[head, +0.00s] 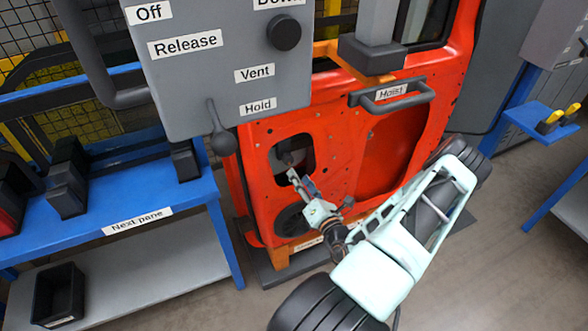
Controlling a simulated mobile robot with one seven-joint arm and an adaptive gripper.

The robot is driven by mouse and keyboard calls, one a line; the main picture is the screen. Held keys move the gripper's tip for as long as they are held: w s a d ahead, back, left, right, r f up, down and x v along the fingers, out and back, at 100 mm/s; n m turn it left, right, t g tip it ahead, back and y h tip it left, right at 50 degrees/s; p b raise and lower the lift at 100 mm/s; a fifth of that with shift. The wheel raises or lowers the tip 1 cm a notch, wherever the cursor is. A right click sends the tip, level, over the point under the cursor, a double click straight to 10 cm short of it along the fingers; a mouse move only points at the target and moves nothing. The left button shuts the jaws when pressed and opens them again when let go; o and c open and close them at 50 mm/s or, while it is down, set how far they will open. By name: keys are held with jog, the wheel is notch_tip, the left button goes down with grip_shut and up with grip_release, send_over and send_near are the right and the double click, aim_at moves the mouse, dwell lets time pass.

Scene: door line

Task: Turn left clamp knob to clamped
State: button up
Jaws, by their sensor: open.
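An orange-red car door (340,130) stands upright in the middle of the head view. My gripper (294,174) is open at the lower-left opening in the door panel, with its fingers pointing up and away from me. A small dark part shows in that opening just beyond the fingertips. I cannot tell whether it is the left clamp knob, or whether the fingers touch it. No clamped mark can be read there. A small label low on the door stand (308,243) is too small to read.
A grey control box (190,80) hangs at upper left with a round black knob (284,32) and a ball-ended lever (220,135) by "Hold". A "Hoist" handle (392,95) is on the door. A blue bench (110,225) is left, another blue table (545,120) right.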

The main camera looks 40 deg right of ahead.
jog(key=v, duration=0.3)
jog(key=shift+s+a, duration=0.1)
jog(key=shift+s, duration=0.2)
jog(key=shift+s, duration=0.1)
